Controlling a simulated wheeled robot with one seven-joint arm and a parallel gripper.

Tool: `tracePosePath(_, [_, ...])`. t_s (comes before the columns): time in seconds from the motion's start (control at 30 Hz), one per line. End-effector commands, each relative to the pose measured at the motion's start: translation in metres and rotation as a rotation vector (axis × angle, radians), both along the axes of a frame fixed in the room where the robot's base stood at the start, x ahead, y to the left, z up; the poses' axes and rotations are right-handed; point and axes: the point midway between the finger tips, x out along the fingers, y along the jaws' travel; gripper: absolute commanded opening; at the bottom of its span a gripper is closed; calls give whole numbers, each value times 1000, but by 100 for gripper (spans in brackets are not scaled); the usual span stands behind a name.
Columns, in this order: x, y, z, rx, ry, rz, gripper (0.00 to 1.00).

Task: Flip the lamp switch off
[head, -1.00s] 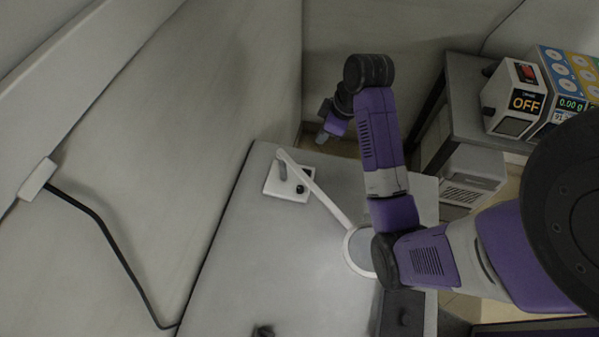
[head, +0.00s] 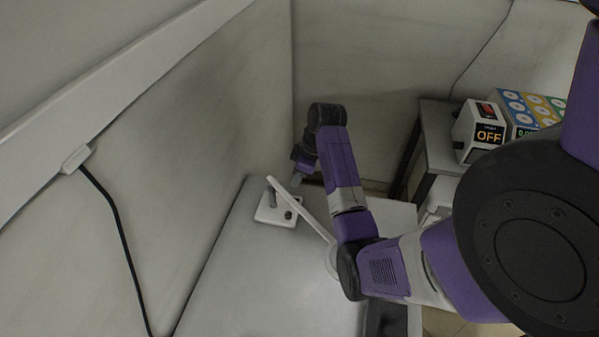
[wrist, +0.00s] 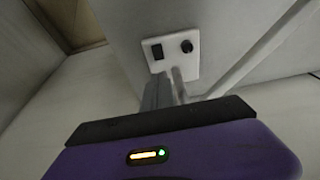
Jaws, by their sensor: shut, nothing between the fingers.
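The lamp's white base plate (head: 268,215) stands on the table, with a post and a long pale arm (head: 305,212) reaching to the round lamp head (head: 331,262), which is partly hidden behind my arm. In the wrist view the plate (wrist: 188,66) carries a black rocker switch (wrist: 157,52) and a round black knob (wrist: 187,46). My gripper (head: 296,181) is beside the plate, past its far edge in the head view. In the wrist view my gripper (wrist: 160,80) is shut and empty, its fingertips pointing toward the plate below the rocker. I cannot tell whether they touch it.
Walls stand close to the left and behind the white table (head: 260,270). A side table (head: 440,120) at the back right holds a box reading OFF (head: 480,130) and a colourful box (head: 530,108). A black cable (head: 115,215) hangs on the left wall.

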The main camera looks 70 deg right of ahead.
Motion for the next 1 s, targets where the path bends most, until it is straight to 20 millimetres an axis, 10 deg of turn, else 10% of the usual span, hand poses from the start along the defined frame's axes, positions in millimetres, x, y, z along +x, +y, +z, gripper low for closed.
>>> tracePosePath(0.3, [12, 1, -64, 0, 0, 0, 0])
tracePosePath(1.0, [14, 1, -75, -1, 0, 0, 0])
